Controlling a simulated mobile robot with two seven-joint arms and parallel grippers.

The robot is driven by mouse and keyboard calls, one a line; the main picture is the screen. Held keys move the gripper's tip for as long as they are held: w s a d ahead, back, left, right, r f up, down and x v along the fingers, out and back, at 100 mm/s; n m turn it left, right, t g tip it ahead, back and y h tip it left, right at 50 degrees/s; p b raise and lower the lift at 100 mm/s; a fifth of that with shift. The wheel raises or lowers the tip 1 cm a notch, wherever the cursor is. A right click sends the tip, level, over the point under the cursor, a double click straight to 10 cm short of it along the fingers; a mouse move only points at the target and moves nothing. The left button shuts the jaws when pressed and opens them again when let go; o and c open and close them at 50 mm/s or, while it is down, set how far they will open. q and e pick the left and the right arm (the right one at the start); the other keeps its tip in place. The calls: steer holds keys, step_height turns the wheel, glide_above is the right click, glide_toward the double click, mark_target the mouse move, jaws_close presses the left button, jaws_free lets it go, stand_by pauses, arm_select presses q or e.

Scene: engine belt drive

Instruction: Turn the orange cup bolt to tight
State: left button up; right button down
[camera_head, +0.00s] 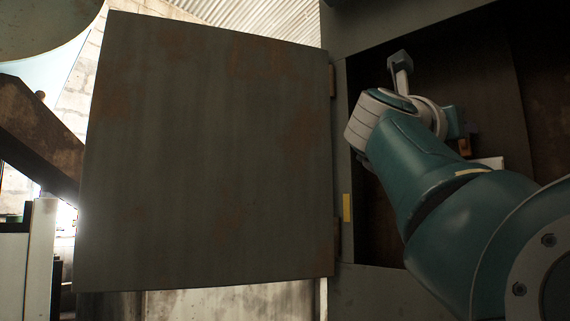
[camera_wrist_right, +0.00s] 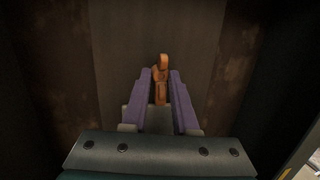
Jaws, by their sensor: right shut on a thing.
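The orange cup bolt (camera_wrist_right: 161,66) is in the middle of the right wrist view, with its upper part sticking out past the fingertips. My right gripper (camera_wrist_right: 160,74) has its two purple fingers on either side of the bolt and is shut on it. In the head view, a small orange piece (camera_head: 465,147) shows beside the end of my right arm, inside the dark cabinet. The arm hides most of the surroundings there. How far the bolt is turned cannot be told. My left gripper is not in view.
A large rusty metal door (camera_head: 210,155) stands open left of the cabinet opening. The cabinet frame (camera_head: 343,120) runs close beside my right arm. A dark, brown-stained back wall (camera_wrist_right: 120,60) lies behind the bolt.

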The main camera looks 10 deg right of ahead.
steer(key=shift+m+g+y+b, duration=0.25)
steer(key=shift+m+g, duration=0.2)
steer(key=shift+m, duration=1.4)
steer(key=shift+m+g+y+b, duration=0.1)
steer(key=shift+m+g+y, duration=0.25)
steer(key=shift+m, duration=1.5)
steer(key=c, duration=0.9)
jaws_free()
steer(key=shift+w, duration=0.1)
steer(key=shift+o, duration=1.1)
steer(key=shift+r, duration=0.1)
